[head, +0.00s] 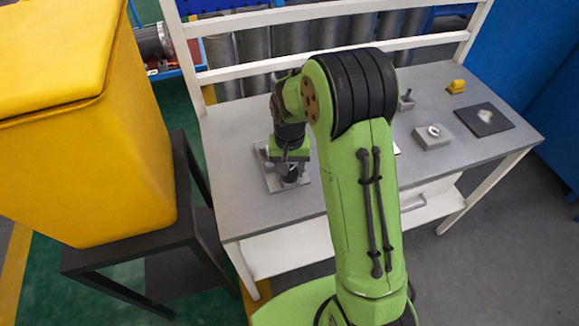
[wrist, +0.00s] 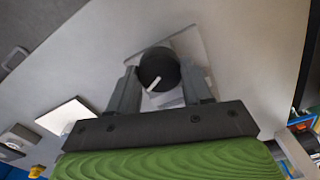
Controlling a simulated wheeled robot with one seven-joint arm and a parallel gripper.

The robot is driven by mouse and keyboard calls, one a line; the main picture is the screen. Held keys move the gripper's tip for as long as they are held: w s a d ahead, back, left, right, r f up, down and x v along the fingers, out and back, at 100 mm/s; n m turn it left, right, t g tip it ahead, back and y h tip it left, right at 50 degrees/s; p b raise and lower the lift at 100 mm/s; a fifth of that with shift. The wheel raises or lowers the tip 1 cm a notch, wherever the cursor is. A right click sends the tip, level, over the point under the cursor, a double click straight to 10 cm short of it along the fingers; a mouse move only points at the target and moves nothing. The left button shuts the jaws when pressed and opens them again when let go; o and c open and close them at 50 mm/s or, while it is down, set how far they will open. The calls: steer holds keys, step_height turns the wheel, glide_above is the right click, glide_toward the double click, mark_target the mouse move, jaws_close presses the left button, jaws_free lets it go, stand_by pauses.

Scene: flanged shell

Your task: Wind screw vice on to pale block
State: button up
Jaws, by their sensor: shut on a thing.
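The screw vice shows as a black round knob (wrist: 158,68) with a white mark line, above a pale grey square plate (wrist: 187,44). In the head view the plate (head: 273,184) lies on the left part of the bench, mostly under my arm's end. My gripper (wrist: 160,84) points down, with one finger on each side of the knob, and is shut on it. In the head view my gripper (head: 290,170) covers most of the vice. The pale block and the vice's jaws are hidden under the knob and gripper, so I cannot tell whether they touch.
The grey bench (head: 235,137) is clear around the plate. To the right are a grey block with a ring (head: 432,137), a dark mat (head: 497,123), a yellow block (head: 456,86) and a small grey bracket (head: 406,102). A large yellow bin (head: 90,150) stands left.

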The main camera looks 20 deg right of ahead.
mark_target(290, 170)
steer(key=shift+w+r+m, duration=0.1)
steer(key=shift+w+m, duration=0.05)
steer(key=shift+m, duration=0.55)
steer(key=o, duration=1)
steer(key=shift+o, duration=0.2)
step_height(290, 170, up, 16)
steer(key=p, duration=0.3)
steer(key=shift+f, duration=0.2)
